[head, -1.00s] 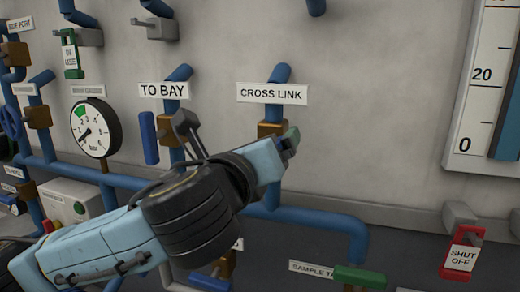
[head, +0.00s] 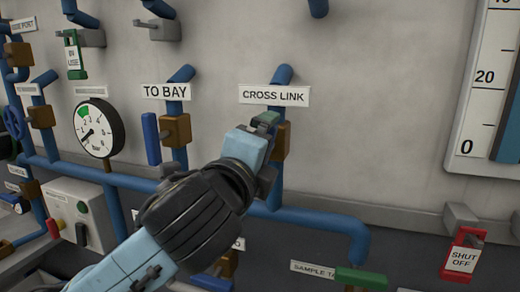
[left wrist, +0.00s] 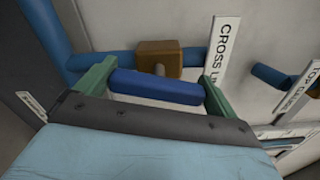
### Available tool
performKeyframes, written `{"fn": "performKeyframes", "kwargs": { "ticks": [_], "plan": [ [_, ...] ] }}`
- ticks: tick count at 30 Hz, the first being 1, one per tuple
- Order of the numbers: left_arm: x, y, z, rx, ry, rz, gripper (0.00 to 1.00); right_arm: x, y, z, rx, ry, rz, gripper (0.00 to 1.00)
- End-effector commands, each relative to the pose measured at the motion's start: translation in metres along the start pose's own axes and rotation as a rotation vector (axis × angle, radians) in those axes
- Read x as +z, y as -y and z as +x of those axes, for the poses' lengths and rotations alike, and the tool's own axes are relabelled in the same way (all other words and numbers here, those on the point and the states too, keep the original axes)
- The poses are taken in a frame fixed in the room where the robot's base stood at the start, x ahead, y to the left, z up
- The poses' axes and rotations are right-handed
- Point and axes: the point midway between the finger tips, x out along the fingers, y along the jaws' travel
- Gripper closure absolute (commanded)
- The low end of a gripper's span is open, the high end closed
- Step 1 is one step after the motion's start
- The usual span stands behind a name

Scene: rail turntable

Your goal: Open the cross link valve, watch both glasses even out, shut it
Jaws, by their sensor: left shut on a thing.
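The cross link valve has a brown body (head: 285,140) on a vertical blue pipe under its CROSS LINK label (head: 274,95). In the left wrist view, its blue handle (left wrist: 155,88) lies between the two green fingers of my left gripper (left wrist: 150,92), one at each end. The handle runs roughly along the pipe there, slightly tilted. In the head view my left gripper (head: 264,124) covers the handle. A level glass with a blue column (head: 506,130) and a numbered white scale (head: 483,105) is cut off at the right edge. No second glass shows. My right gripper is not in view.
Left of the gripper is the TO BAY valve (head: 176,131) with its blue handle (head: 151,138) and a round dial (head: 97,128). A red SHUT OFF tag (head: 462,257) and a green handle (head: 361,278) are lower right. The wall right of CROSS LINK is bare.

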Motion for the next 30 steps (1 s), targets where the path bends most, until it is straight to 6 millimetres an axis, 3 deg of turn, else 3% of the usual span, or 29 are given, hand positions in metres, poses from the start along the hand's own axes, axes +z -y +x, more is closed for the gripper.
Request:
{"fn": "performKeyframes", "kwargs": {
  "ticks": [9, 23, 24, 30],
  "plan": [
    [0.0006, -0.0005, 0.0, 0.0, 0.002, -0.094, 0.28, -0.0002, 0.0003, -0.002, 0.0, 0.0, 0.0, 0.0],
    [0.0006, -0.0005, 0.0001, 0.0, 0.002, -0.104, 0.28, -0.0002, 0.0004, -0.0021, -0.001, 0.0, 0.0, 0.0],
    [0.0006, -0.0005, 0.0001, 0.0, 0.002, -0.104, 0.03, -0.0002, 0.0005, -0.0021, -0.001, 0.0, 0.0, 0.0],
    [0.0004, -0.0005, 0.0, 0.0, 0.001, -0.103, 0.0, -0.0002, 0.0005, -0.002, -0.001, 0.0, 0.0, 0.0]
  ]
}}
